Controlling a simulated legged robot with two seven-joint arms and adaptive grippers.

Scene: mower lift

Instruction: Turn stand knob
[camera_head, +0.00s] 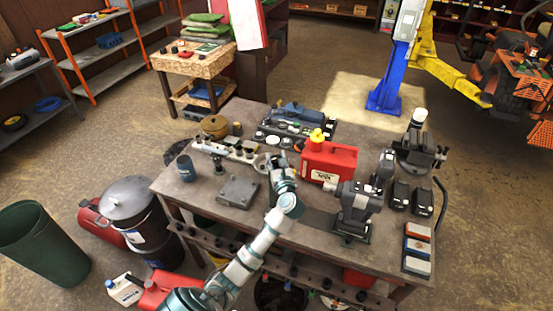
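My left arm comes up from the bottom of the head view, and its gripper (274,162) is over the middle of the workbench (310,215). The fingers are small and partly hidden by the wrist, so I cannot tell whether they are open or touching anything. A dark grey tool on a stand (356,207) stands on the bench to the right of the gripper. Another dark device with a white top (418,140) stands at the bench's right end. I cannot make out which small part is the stand knob. My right gripper is not in view.
A red can with a yellow cap (328,162) stands right of my gripper. A grey metal plate (238,191) and a blue-grey cup (186,168) are left of it. Behind are a blue lift post (384,97) and yellow arm (455,78). Bins crowd the left floor.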

